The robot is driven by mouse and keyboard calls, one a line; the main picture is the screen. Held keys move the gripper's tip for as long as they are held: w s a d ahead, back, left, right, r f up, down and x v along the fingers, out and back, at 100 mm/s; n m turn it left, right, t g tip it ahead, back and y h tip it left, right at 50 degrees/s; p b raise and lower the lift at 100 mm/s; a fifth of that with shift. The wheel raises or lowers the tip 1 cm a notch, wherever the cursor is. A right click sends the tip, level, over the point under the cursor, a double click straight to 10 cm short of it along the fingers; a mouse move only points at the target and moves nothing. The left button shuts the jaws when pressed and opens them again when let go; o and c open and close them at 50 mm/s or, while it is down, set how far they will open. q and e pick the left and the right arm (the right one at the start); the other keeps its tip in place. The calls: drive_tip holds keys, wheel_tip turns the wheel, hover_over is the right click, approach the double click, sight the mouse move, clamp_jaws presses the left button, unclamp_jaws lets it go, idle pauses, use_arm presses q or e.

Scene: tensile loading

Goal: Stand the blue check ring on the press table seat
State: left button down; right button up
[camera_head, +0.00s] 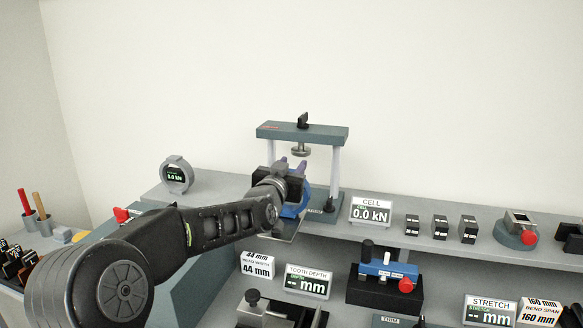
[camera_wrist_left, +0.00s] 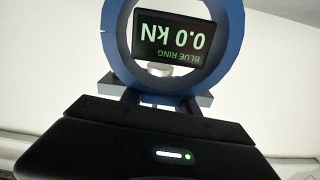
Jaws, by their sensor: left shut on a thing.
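The blue check ring (camera_wrist_left: 112,45) fills the upper part of the left wrist view. Its dark display, upside down there, reads BLUE RING 0.0 kN. In the head view the ring (camera_head: 294,210) shows only partly behind my left gripper (camera_head: 287,172), which is shut on it. My gripper and the ring are at the front of the small press (camera_head: 303,134), between or just before its posts and below its round plunger (camera_head: 301,150). The press base (camera_head: 326,214) shows at the right; the seat is hidden by my arm and the ring. I cannot tell whether the ring touches it.
A round grey gauge (camera_head: 177,174) stands on the shelf left of the press. A blue fixture (camera_head: 388,270) sits on the lower level.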

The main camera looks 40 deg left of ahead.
idle(0.5)
use_arm(q)
drive_tip(key=c, duration=1)
unclamp_jaws()
drive_tip(key=shift+o, duration=0.8)
drive_tip(key=shift+f, duration=0.1)
drive_tip(key=shift+s+d+f+b, duration=0.1)
drive_tip(key=shift+s+d+b, duration=0.15)
drive_tip(key=shift+s+b, duration=0.35)
drive_tip(key=v, duration=0.6)
drive_tip(key=shift+s+b, duration=0.3)
drive_tip(key=shift+b, duration=0.15)
drive_tip(key=shift+d, duration=0.1)
